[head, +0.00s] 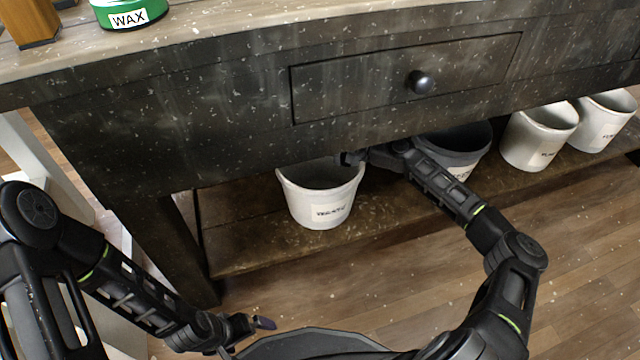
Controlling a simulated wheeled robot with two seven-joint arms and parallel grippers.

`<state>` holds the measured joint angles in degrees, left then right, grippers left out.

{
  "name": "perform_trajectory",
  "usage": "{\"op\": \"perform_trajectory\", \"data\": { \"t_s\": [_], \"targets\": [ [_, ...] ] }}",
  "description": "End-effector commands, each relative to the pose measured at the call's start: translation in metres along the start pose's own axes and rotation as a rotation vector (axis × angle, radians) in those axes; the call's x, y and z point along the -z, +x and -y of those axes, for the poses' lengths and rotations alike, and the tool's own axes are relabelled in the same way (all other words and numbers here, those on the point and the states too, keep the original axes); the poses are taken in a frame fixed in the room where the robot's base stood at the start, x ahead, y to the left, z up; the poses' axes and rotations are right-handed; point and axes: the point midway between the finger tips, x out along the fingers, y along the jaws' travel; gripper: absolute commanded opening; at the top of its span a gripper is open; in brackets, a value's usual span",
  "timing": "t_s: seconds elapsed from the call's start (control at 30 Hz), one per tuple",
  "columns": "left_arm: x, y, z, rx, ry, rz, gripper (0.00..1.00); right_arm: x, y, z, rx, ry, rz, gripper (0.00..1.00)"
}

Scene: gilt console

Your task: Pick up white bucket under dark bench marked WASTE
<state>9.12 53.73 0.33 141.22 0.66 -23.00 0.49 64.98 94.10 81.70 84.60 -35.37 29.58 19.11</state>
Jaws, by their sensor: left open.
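A white bucket (318,195) stands upright on the low shelf under the dark bench (180,130). Its front label is too blurred to read surely. My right gripper (350,158) is at the right side of its rim, under the bench's front edge. The fingers are small and partly hidden, so I cannot tell whether they are open, shut or touching the rim. My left gripper (248,334) is open and empty at the bottom of the view, in front of the shelf and well apart from the bucket.
A dark bucket (462,145) stands behind my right forearm. Two more white buckets, one nearer (538,138) and one farther right (603,122), share the shelf (255,247). A drawer with a round knob (419,82) is above. A green WAX tin (130,12) stands on the benchtop.

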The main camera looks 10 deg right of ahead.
Motion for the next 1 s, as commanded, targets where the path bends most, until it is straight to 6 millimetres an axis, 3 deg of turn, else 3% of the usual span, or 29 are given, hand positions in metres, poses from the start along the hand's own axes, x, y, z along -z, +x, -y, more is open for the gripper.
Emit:
{"op": "perform_trajectory", "data": {
  "t_s": [0.4,0.9,1.0],
  "targets": [
    [-0.0002,-0.0002,0.0,0.0,0.0,0.0,1.0,-0.0002,-0.0002,0.0001,0.0,0.0,0.0,0.44],
    [-0.0002,-0.0003,0.0,0.0,0.0,0.0,1.0,-0.0002,-0.0002,-0.0001,0.0,0.0,0.0,0.03],
    [-0.0002,-0.0002,0.0,0.0,0.0,0.0,1.0,-0.0002,-0.0002,-0.0002,0.0,0.0,0.0,0.0]
  ]
}}
